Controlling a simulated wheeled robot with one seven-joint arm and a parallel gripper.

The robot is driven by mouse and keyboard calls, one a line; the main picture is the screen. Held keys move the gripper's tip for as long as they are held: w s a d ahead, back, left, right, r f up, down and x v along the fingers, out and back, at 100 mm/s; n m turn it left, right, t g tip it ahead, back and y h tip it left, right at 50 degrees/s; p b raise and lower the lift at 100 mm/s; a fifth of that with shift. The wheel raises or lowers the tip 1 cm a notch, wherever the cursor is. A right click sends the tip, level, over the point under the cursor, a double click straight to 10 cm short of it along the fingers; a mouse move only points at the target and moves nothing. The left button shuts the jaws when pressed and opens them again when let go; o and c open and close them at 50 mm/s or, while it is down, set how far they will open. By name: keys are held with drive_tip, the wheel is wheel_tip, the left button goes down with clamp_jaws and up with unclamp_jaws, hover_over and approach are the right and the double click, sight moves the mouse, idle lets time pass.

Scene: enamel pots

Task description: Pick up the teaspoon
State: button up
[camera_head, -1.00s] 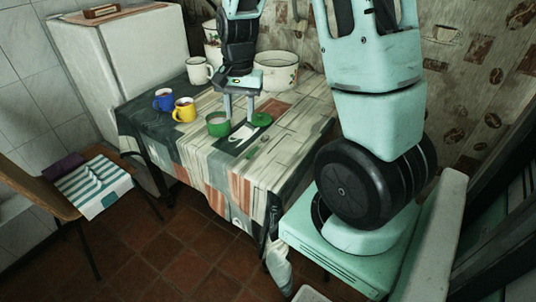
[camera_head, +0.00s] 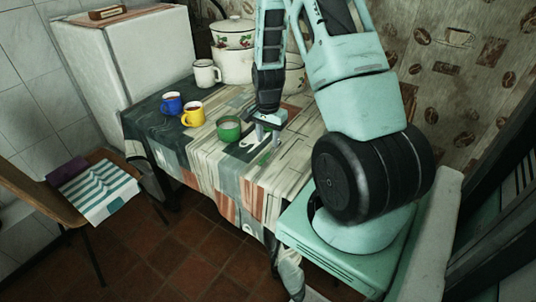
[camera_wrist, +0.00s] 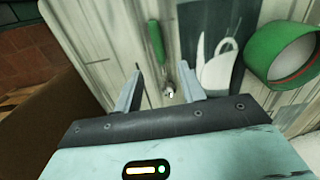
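The teaspoon (camera_wrist: 156,44) has a green handle and a metal bowl, and it lies on the tablecloth. In the wrist view its bowl end is between the two fingers and its handle points away past the fingertips. My gripper (camera_wrist: 160,76) is open, with a finger on either side of the spoon and a gap to each. In the head view my gripper (camera_head: 268,138) is low over the table near its front edge, and a small green part of the spoon (camera_head: 265,158) shows just in front of it. Whether the fingertips touch the cloth, I cannot tell.
A green mug (camera_head: 229,129) stands close left of my gripper; it also shows in the wrist view (camera_wrist: 283,55). Yellow (camera_head: 193,114) and blue (camera_head: 172,104) mugs, a white mug (camera_head: 206,73) and enamel pots (camera_head: 233,35) stand farther off.

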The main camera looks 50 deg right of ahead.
sight(267, 153)
drive_tip(key=shift+f+p, duration=0.4)
drive_tip(key=shift+f, duration=2.3)
clamp_jaws()
